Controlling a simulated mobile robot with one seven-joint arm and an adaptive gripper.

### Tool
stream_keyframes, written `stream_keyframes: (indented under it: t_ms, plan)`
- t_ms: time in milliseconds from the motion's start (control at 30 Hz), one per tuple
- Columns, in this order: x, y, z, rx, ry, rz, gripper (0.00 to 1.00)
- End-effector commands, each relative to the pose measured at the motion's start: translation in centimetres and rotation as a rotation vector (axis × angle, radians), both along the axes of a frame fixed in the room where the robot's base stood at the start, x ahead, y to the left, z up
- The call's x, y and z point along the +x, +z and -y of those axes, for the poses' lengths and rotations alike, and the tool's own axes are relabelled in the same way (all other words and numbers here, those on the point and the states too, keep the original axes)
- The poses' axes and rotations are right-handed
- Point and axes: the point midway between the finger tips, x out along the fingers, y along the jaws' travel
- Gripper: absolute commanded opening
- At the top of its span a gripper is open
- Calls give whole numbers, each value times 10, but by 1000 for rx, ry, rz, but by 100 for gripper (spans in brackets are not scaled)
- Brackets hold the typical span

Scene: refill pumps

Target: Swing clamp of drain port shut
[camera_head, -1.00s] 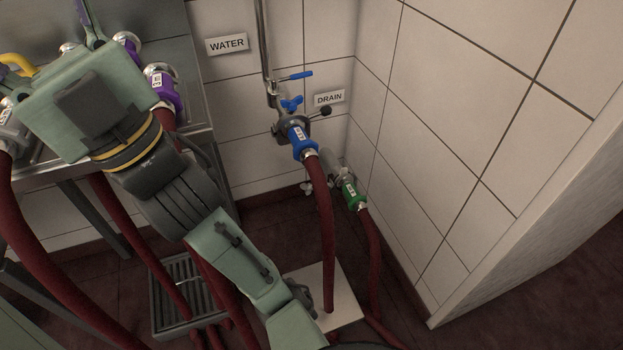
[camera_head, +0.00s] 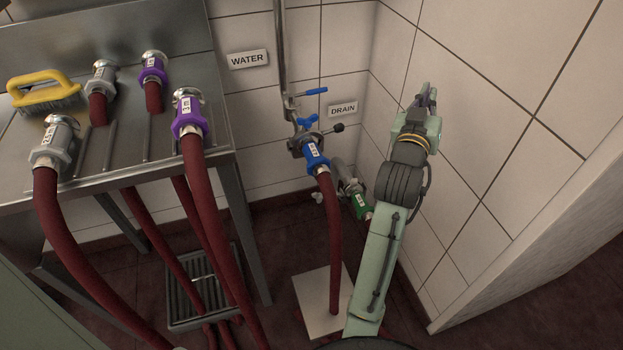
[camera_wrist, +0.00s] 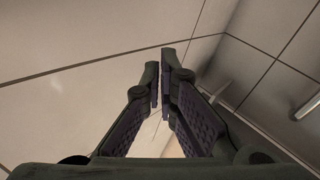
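The DRAIN sign (camera_head: 343,109) hangs on the tiled back wall near the corner. Below it, a low port (camera_head: 345,178) meets a green coupling (camera_head: 361,205) on a red hose. Its clamp is small, and my arm stands close in front, so I cannot tell how the clamp sits. A pale wing-shaped part (camera_head: 318,197) shows beside it. My gripper (camera_head: 429,92) is raised at the right wall, above and right of the port, touching nothing visible. In the wrist view my gripper's fingertips (camera_wrist: 160,75) are drawn almost together with nothing between them.
A blue coupling (camera_head: 315,154) with a black-knobbed clamp (camera_head: 338,128) hangs on the pipe near the WATER sign (camera_head: 248,59). A steel bench (camera_head: 110,150) with hose couplings and a yellow brush (camera_head: 43,93) stands left. The right wall (camera_head: 480,130) is close to my arm.

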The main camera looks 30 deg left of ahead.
Motion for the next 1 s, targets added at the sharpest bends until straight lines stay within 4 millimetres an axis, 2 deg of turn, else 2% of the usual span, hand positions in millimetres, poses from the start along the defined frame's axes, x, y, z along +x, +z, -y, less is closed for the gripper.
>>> stream_keyframes:
  t_ms: [33, 100, 200, 267, 367, 400, 500, 600, 700, 800, 867, 1000]
  plan:
    - [9, -36, 16, -89, -62, -45, 0]
    - [14, -80, 23, -260, -120, -58, 0]
    - [12, -130, 6, -528, -133, -22, 0]
    - [5, -160, -16, -701, -110, 20, 0]
    - [-21, -220, -69, -1013, -14, 130, 0]
    - [-37, -247, -93, -1136, 42, 190, 0]
    - [-84, -307, -145, -1379, 191, 346, 0]
    - [-124, -349, -176, -1516, 307, 469, 0]
    - [-149, -373, -191, -1584, 378, 547, 0]
    - [-158, -381, -199, -1610, 406, 582, 0]
    - [-156, -382, -203, -1612, 409, 587, 0]
    - [-140, -379, -216, -1611, 405, 587, 0]
